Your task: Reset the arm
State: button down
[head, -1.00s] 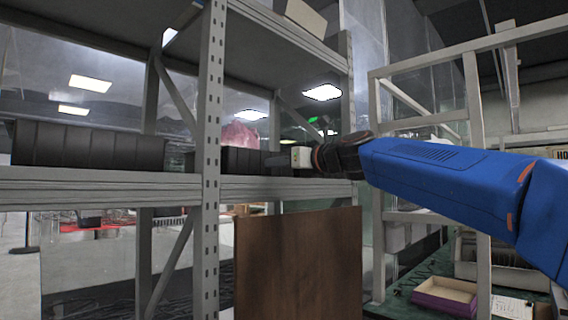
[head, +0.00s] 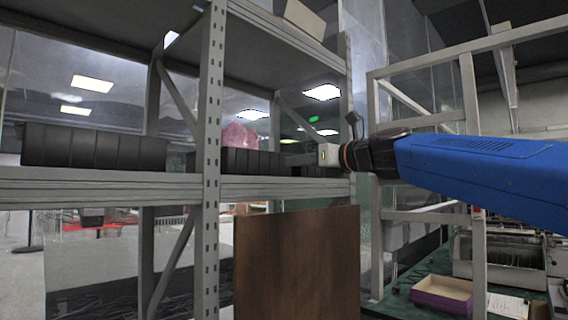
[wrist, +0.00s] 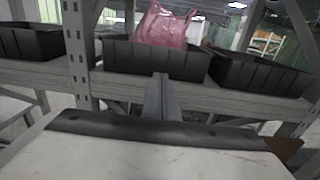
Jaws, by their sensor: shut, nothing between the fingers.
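My blue arm reaches in from the right in the head view. My gripper (head: 300,158) points left at the height of the middle shelf (head: 100,186), near the shelf's right end. In the wrist view my gripper (wrist: 161,82) shows as closed fingers in the middle, with nothing between them. Black bins stand on the shelf: one at the left (head: 85,146) and one farther right (head: 250,162), partly behind the rack post. In the wrist view a pink bag (wrist: 163,24) sits in the middle bin (wrist: 150,58), beyond my fingers.
A grey rack post (head: 210,150) stands left of my gripper. A brown panel (head: 296,262) stands below it. A light metal frame (head: 472,110) rises behind my arm. A purple-edged box (head: 443,292) lies on the green table at the lower right.

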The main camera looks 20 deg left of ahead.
jog(key=v, duration=0.5)
jog(key=shift+d, duration=0.2)
jog(key=s+d+f+n+h, duration=0.4)
jog(key=d+f+n, duration=0.2)
jog(key=d+f, duration=0.7)
jog(key=s+d+f+n+h, duration=0.4)
jog(key=d+f+n, duration=0.1)
jog(key=d+f, duration=0.8)
jog(key=s+d+f+n+h, duration=0.3)
jog(key=s+d+f, duration=0.4)
jog(key=f, duration=0.3)
jog(key=s+d+f+n+g+h, duration=0.1)
jog(key=s+d+f+n+h, duration=0.1)
jog(key=s+d+f+n, duration=0.2)
jog(key=s+d+f+n+g+h, duration=0.1)
jog(key=s+d+f+n+h, duration=0.2)
jog(key=s+d+f, duration=0.7)
notch_tip(320, 180, down, 7)
jog(key=shift+d+r+n+h, duration=0.3)
jog(key=shift+d+n, duration=0.4)
jog(key=shift+d, duration=0.55)
